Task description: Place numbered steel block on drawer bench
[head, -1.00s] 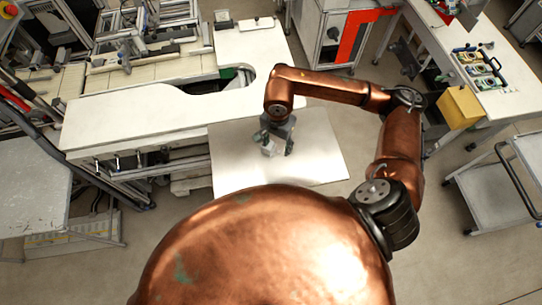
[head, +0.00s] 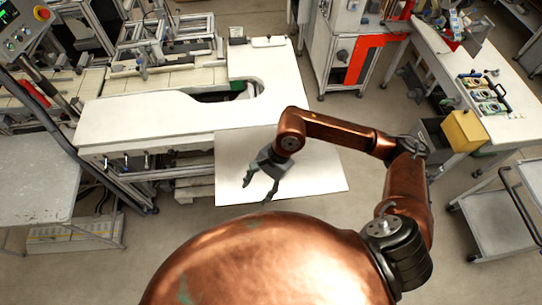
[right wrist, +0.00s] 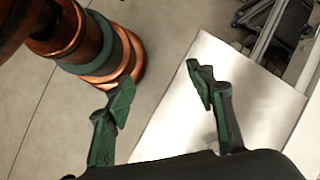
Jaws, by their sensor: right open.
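The white bench panel (head: 318,172) sticks out at the front of the workstation, low in the middle of the head view. Its surface also shows in the right wrist view (right wrist: 185,115). My right gripper (head: 257,191) is over the panel's left front part, fingers spread and pointing down toward its front edge. In the right wrist view its fingers (right wrist: 160,85) are wide apart with nothing between them. I cannot make out a numbered steel block for sure; the arm and hand hide part of the panel. My left gripper is not in view.
A white worktop (head: 150,120) with a cutout lies behind the panel. A small grey item (head: 236,35) stands at its back. The right half of the panel is clear.

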